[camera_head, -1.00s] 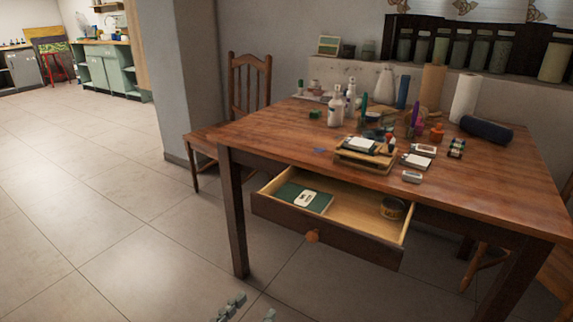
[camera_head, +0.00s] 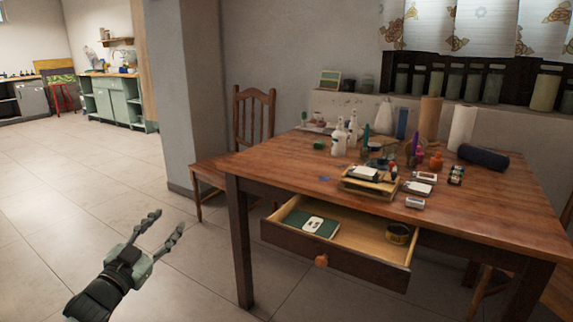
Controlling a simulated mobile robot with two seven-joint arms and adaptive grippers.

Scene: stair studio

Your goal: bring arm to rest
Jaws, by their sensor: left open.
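My left gripper (camera_head: 163,232) shows at the lower left of the head view. Its two fingers are spread apart with nothing between them. It is over the tiled floor, left of the wooden table (camera_head: 480,218) and apart from it. My right gripper is out of view.
The table's drawer (camera_head: 335,260) is pulled open, with a green book (camera_head: 300,222) and a round tin (camera_head: 398,234) inside. Bottles, rolls and small items crowd the tabletop. A wooden chair (camera_head: 254,122) stands behind the table's left side. The floor (camera_head: 95,190) at left is clear.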

